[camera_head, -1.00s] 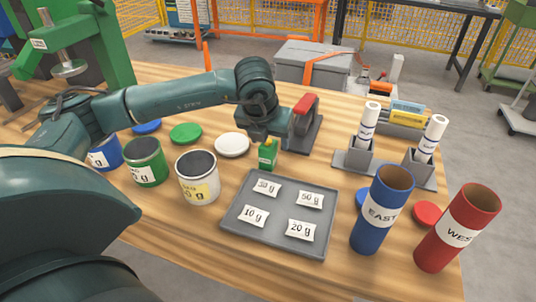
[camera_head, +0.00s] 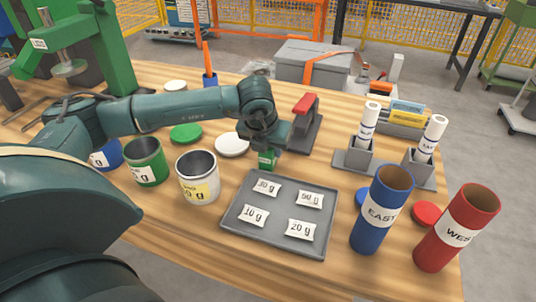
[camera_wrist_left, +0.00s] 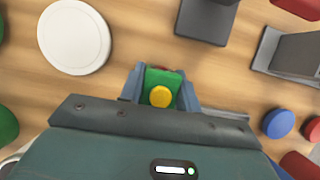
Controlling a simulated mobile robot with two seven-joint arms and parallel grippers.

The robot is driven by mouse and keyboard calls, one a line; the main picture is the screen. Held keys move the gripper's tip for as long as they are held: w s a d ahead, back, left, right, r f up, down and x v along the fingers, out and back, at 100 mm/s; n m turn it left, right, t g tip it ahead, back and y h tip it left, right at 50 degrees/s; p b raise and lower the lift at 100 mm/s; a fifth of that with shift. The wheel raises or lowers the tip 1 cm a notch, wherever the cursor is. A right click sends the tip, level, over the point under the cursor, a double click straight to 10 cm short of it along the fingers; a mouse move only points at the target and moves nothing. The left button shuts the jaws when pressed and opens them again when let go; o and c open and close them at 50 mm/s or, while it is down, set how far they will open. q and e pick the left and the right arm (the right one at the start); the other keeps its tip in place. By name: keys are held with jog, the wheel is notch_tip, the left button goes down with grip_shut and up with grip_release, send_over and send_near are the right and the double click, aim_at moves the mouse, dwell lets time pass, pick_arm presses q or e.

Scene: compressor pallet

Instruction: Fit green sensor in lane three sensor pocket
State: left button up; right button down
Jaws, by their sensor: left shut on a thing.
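My left gripper (camera_head: 267,150) is shut on a small green box-shaped piece (camera_head: 267,160) with a pale label, just behind the grey tray. In the left wrist view the green piece (camera_wrist_left: 161,84) sits between the two fingers (camera_wrist_left: 160,90) and shows a round yellow part. Whether its underside touches the table cannot be told. I see no pocket marked lane three in either view. My right gripper is not in view.
The grey tray (camera_head: 236,225) bears several weight-labelled packets. Cans (camera_head: 198,180) stand left, with a white lid (camera_head: 232,145) near the gripper. A red-handled device (camera_head: 304,128) stands behind right. East (camera_head: 382,212) and West (camera_head: 458,230) tubes stand right.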

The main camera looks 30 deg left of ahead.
pick_arm(q)
jog(key=c, duration=0.4)
jog(key=shift+r, duration=0.15)
